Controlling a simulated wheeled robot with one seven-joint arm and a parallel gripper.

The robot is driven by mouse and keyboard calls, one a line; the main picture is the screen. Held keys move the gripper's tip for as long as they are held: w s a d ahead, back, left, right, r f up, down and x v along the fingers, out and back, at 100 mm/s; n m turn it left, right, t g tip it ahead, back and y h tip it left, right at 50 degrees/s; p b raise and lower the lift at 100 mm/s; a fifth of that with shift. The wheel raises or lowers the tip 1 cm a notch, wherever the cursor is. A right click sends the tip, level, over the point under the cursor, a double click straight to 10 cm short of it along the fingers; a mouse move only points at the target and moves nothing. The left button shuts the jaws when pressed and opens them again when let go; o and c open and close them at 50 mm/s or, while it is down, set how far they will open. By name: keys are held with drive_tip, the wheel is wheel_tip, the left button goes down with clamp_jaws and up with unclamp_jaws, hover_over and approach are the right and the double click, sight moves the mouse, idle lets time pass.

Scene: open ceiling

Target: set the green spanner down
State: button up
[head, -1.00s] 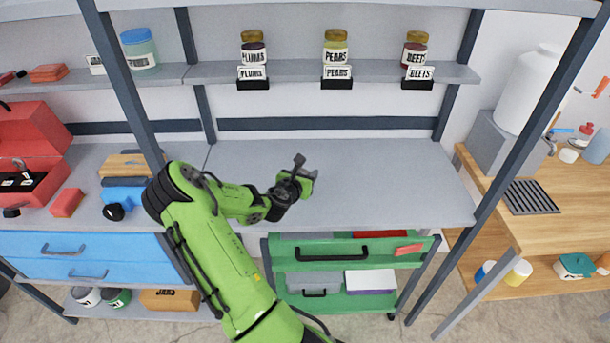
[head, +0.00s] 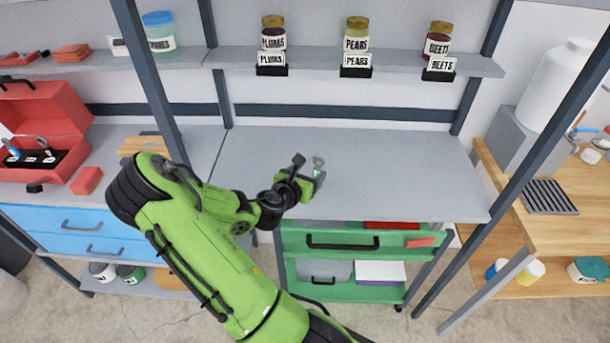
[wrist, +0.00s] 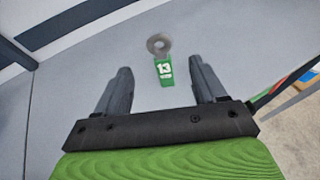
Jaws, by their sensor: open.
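The green spanner (head: 318,166) is on the grey worktop (head: 400,165), just beyond my gripper's fingers. In the wrist view the spanner (wrist: 163,68) shows a grey ring end and a green part marked 13. It lies in line with the gap between the fingers and appears to rest on the worktop.
Labelled jars of plums (head: 273,34), pears (head: 356,34) and beets (head: 438,40) stand on the shelf above. A red toolbox (head: 45,120) is open at the left. A green drawer unit (head: 345,263) stands below the worktop. The worktop to the right is clear.

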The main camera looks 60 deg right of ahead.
drive_tip(key=w+a+r+m+t+y, duration=0.15)
drive_tip(key=a+m+y, duration=0.25)
drive_tip(key=a+m, duration=0.45)
drive_tip(key=w+a+r+m+t+y, duration=0.15)
drive_tip(key=w+a+m+y, duration=0.35)
drive_tip(key=a, duration=0.6)
drive_tip(key=s+a+r+m+y, duration=0.1)
drive_tip(key=s+a+r, duration=0.3)
drive_tip(key=a, duration=0.2)
drive_tip(key=s+a+r+m+t+y, duration=0.1)
drive_tip(key=s+a+r+m+y, duration=0.1)
drive_tip(key=s+a+r, duration=0.2)
drive_tip(key=s+a+r+m+y, duration=0.2)
drive_tip(key=s+a+r, duration=0.2)
drive_tip(key=a, duration=0.5)
drive_tip(key=shift+s+a+r, duration=0.25)
drive_tip(key=shift+a+r, duration=0.05)
drive_tip(key=shift+a, duration=0.05)
drive_tip(key=shift+m, duration=0.25)
